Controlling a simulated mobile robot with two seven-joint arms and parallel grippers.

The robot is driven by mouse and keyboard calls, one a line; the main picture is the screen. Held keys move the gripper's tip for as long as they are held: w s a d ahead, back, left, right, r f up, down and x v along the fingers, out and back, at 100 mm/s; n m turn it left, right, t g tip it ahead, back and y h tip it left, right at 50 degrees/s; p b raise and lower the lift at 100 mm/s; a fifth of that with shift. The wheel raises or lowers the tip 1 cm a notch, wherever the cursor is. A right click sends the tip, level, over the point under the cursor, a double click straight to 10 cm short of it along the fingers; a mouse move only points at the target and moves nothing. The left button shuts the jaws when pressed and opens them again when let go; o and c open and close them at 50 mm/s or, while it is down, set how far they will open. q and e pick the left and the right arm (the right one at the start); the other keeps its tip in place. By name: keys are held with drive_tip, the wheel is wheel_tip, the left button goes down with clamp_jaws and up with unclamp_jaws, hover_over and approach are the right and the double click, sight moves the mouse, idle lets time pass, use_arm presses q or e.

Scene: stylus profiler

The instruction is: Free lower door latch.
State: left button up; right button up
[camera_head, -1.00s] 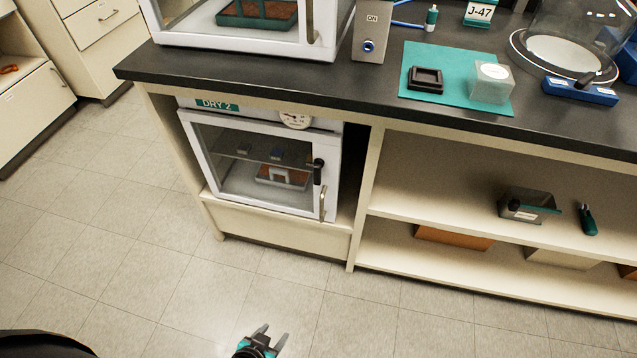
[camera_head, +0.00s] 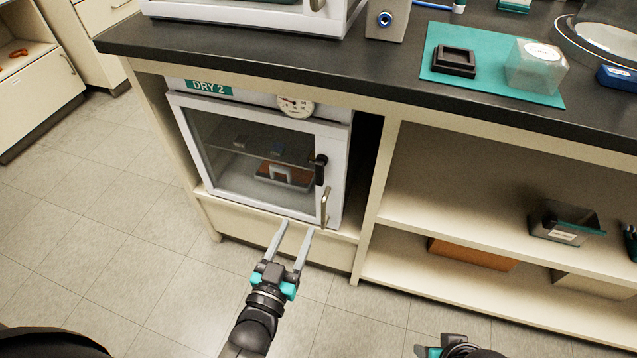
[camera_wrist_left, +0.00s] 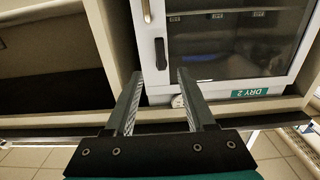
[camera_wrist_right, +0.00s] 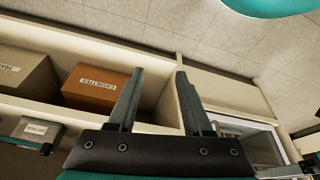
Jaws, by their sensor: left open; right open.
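The lower cabinet's white-framed glass door (camera_head: 185,135), under the DRY 2 label (camera_head: 210,87), looks closed. Its black latch (camera_head: 320,168) sits upright on the door's right edge, above a metal pull handle (camera_head: 325,207). My left gripper (camera_head: 297,226) is open and empty, its fingertips in front of the door's lower right part, below the latch. The left wrist view shows the latch (camera_wrist_left: 160,53) beyond the open fingers (camera_wrist_left: 158,75), and the pull handle (camera_wrist_left: 147,11). My right gripper (camera_wrist_right: 160,72) is open and empty; only part of it shows at the bottom of the head view.
The dark bench top (camera_head: 300,68) overhangs the cabinet. A shelf unit (camera_head: 450,222) to the right holds a clear-sided box (camera_head: 560,222) and an orange-brown carton (camera_head: 470,254). A gauge (camera_head: 294,106) sits above the door. The floor in front is clear.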

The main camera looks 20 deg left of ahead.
use_arm(q)
drive_tip(key=b, duration=0.4)
approach(318, 181)
drive_tip(key=w, duration=0.4)
drive_tip(key=shift+w+d, duration=0.1)
drive_tip(key=shift+w, duration=0.25)
use_arm(e)
wheel_tip(318, 181, up, 7)
drive_tip(key=t, duration=0.1)
use_arm(q)
drive_tip(key=shift+w, duration=1.15)
drive_tip(key=shift+w+d+f+b, duration=0.1)
drive_tip(key=shift+w+b, duration=0.5)
drive_tip(key=shift+w, duration=0.55)
use_arm(e)
drive_tip(key=w+a+f+t+y, duration=0.1)
drive_tip(key=w+a+t+y, duration=0.1)
drive_tip(key=w+a+t, duration=0.2)
drive_tip(key=shift+w+a+n, duration=0.3)
drive_tip(key=shift+w+a, duration=0.05)
drive_tip(key=shift+a, duration=0.25)
use_arm(q)
clamp_jaws()
